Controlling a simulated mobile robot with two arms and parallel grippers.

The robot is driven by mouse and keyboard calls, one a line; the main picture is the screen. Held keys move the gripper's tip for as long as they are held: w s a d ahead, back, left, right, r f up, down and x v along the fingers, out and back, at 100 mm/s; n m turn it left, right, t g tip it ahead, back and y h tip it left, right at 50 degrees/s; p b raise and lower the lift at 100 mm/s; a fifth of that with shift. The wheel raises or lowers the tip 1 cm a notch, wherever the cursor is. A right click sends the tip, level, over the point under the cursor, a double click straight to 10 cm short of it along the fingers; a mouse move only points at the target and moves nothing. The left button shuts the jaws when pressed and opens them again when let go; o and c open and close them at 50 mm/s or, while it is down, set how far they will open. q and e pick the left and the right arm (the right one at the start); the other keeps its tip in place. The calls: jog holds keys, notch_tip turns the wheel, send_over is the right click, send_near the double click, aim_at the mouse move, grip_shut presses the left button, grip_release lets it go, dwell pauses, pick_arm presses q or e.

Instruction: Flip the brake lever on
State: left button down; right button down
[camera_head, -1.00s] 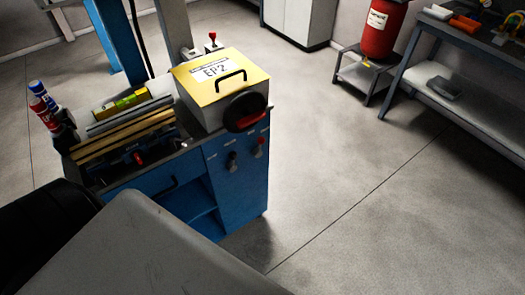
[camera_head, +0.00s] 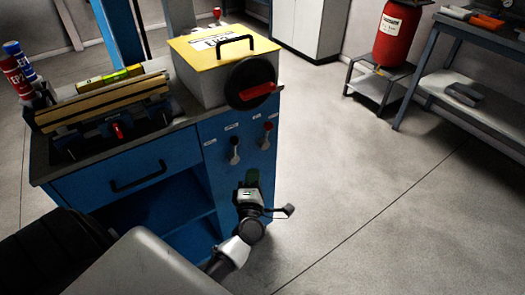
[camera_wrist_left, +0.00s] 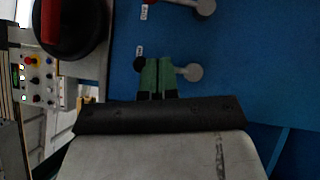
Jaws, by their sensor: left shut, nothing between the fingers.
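Two small levers stand on the blue cabinet's front panel, one with a black knob (camera_head: 234,142) and one with a red knob (camera_head: 268,128). Both have the knob above a round grey base. Their labels are too small to read, so I cannot tell which is the brake lever. My left gripper (camera_head: 252,178) is shut and empty, just below them. In the left wrist view its green fingertips (camera_wrist_left: 157,73) overlap the space between the black knob (camera_wrist_left: 140,64) and its base; contact cannot be told. The red-knobbed lever (camera_wrist_left: 178,3) is at the top edge. My right gripper is not in view.
A yellow-topped box (camera_head: 215,75) with a black handwheel (camera_head: 250,83) and red handle stands on the cabinet above the levers. A drawer handle (camera_head: 138,177) protrudes left of them.

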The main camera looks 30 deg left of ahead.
aim_at(267, 136)
pick_arm(q)
jog(key=shift+a+r+n+y, duration=0.3)
jog(key=shift+r+n+y, duration=0.25)
jog(key=shift+n, duration=0.15)
jog(key=w+d+x, duration=0.1)
jog(key=d+x, duration=0.1)
jog(key=x, duration=1.1)
jog(key=shift+w+d, duration=0.2)
